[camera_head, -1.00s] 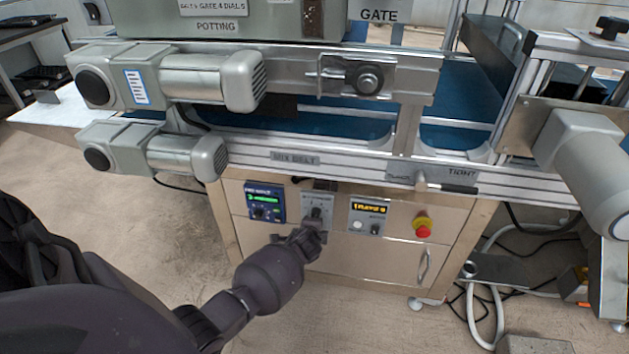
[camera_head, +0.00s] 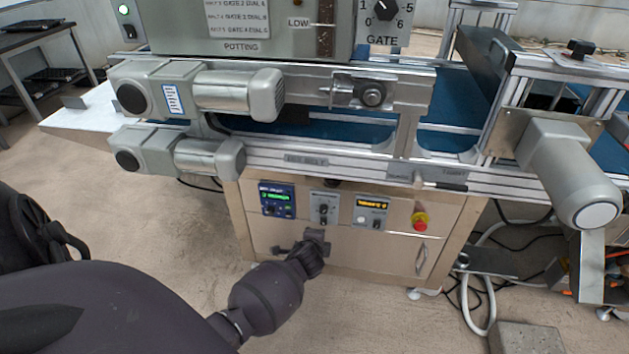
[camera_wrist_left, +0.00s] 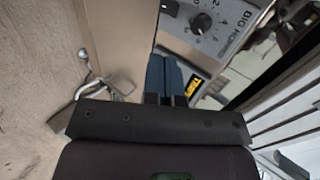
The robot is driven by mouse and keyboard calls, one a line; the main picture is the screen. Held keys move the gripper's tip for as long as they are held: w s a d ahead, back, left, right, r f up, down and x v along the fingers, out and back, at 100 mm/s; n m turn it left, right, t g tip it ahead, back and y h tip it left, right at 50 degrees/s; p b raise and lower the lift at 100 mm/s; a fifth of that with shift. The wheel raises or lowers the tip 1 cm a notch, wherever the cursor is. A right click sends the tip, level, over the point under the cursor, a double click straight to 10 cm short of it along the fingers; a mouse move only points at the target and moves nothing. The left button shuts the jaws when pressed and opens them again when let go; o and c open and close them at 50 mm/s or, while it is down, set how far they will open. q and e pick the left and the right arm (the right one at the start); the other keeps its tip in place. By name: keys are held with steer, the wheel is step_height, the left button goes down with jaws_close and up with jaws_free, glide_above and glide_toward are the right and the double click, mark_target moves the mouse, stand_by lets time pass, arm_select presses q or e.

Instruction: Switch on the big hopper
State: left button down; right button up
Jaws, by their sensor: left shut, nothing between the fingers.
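The grey control panel with a black knob (camera_head: 323,207) is in the middle of the cabinet front in the head view. In the left wrist view a numbered dial (camera_wrist_left: 201,22) shows beside lettering beginning "BIG HO", partly cut off by the frame. These appear to be the same panel; its lettering is too small to read in the head view. My left gripper (camera_head: 317,242) is in front of the cabinet, below that panel and apart from the knob. Its fingers (camera_wrist_left: 166,76) are shut and empty. My right gripper is not in view.
A blue panel with a green display (camera_head: 277,200) is left of the knob panel; one with a yellow display (camera_head: 371,206) is right of it. A red stop button (camera_head: 420,221) and drawer handle (camera_head: 422,260) are farther right. Two motors (camera_head: 238,94) (camera_head: 210,158) project above.

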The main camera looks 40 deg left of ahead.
arm_select(q)
steer(key=shift+s+d, duration=0.1)
steer(key=shift+s, duration=0.1)
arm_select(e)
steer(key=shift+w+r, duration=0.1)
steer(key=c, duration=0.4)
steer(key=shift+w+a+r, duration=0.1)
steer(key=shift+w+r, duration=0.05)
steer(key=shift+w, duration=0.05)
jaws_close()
arm_select(q)
steer(key=s+d+n+h, duration=0.1)
steer(key=s+d+n, duration=0.15)
steer(key=s, duration=0.65)
steer(key=s+d+n+h, duration=0.2)
steer(key=s+d, duration=0.1)
steer(key=s, duration=0.6)
steer(key=s+d+r+n+h, duration=0.1)
steer(key=s+d+r+n, duration=0.2)
steer(key=s, duration=0.4)
steer(key=s+d+r+n+h, duration=0.1)
steer(key=s+d+r+n, duration=0.2)
steer(key=s, duration=0.4)
steer(key=shift+d+r+h, duration=0.4)
steer(key=shift+d+r, duration=0.45)
steer(key=shift+r, duration=0.1)
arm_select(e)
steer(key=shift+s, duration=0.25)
